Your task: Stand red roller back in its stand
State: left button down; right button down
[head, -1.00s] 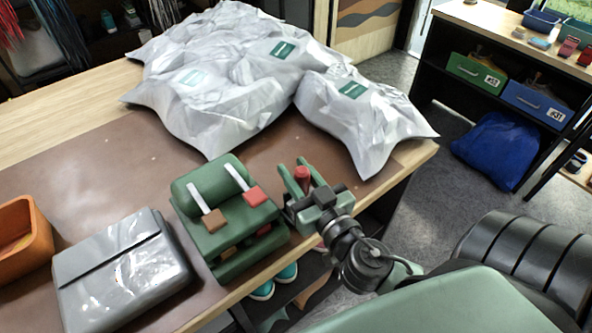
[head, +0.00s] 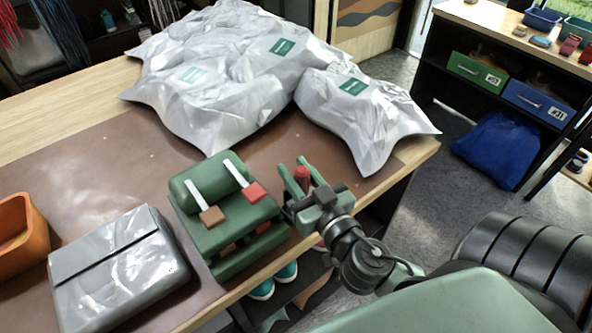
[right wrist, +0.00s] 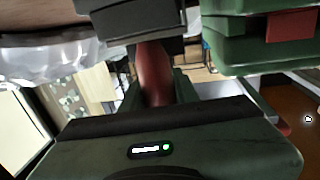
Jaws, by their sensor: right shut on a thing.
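The red roller (head: 302,174) is upright between the fingers of my right gripper (head: 301,187), which is shut on it. In the right wrist view the roller (right wrist: 153,75) shows as a dark red cylinder, its upper end hidden by a dark part. The green stand (head: 206,178) is on the brown mat just left of the gripper, with a small gap between them. It carries two white-stemmed pieces, one with a brown block (head: 212,216) and one with a red block (head: 256,191). The stand's green tiers (right wrist: 265,55) also show in the right wrist view. My left gripper is out of view.
A grey case (head: 118,268) and an orange bin (head: 18,240) stand left of the stand. Silvery bags (head: 230,85) cover the back of the table, and another (head: 365,110) lies behind the gripper. The table's front edge runs close below the stand. Bare mat (head: 100,185) lies left of it.

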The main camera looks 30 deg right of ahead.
aim_at(307, 185)
jog(key=shift+w+r, duration=0.15)
jog(key=shift+w, duration=0.1)
dwell(0.5)
jog(key=c, duration=1.1)
grip_release()
jog(key=shift+o, duration=0.5)
jog(key=shift+w, duration=0.1)
jog(key=shift+s+f, duration=0.25)
jog(key=shift+s+a+f+b, duration=0.1)
jog(key=shift+s+f+b, duration=0.05)
jog(key=shift+s+b, duration=0.85)
jog(key=s, duration=0.2)
jog(key=s+p, duration=0.1)
jog(key=shift+s+a+r, duration=0.1)
jog(key=shift+s+r, duration=0.3)
jog(key=shift+s+a, duration=0.15)
jog(key=shift+s, duration=0.6)
